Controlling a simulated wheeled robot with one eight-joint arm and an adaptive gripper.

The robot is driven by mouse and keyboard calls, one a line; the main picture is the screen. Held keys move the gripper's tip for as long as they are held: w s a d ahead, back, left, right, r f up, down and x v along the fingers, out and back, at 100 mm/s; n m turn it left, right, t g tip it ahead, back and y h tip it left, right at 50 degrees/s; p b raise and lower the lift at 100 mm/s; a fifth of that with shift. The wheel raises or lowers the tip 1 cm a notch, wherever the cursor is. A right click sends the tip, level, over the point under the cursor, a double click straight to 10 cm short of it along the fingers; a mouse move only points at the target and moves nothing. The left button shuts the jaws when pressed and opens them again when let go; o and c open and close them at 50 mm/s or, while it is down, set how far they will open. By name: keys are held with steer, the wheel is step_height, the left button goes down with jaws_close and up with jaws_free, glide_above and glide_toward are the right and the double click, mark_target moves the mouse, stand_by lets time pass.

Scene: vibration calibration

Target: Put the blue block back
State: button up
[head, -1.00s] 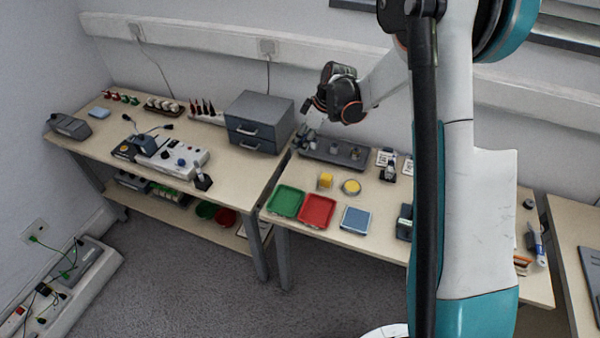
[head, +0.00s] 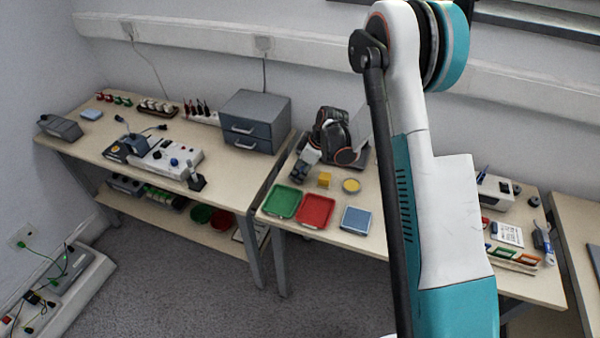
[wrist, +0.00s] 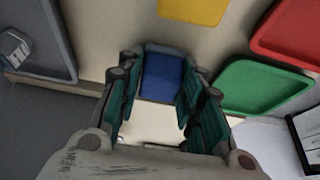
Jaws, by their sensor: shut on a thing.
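The blue block (wrist: 162,76) shows in the wrist view between the teal-padded fingers of my gripper (wrist: 158,92). My gripper is shut on it. In the head view my gripper (head: 303,166) is low over the right-hand table, just behind the green tray and left of the yellow block. I cannot make out the blue block in the head view. I cannot tell whether it touches the tabletop.
A green tray (head: 281,202) and a red tray (head: 316,211) lie at the table's front edge, with a blue square (head: 356,220) to their right. A yellow block (head: 324,180) and a yellow disc (head: 351,186) stand near. A grey drawer unit (head: 254,121) stands back left.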

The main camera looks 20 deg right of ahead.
steer(key=shift+r, duration=0.1)
steer(key=shift+f, duration=0.25)
steer(key=o, duration=1.1)
steer(key=shift+r, duration=0.1)
steer(key=shift+r, duration=0.1)
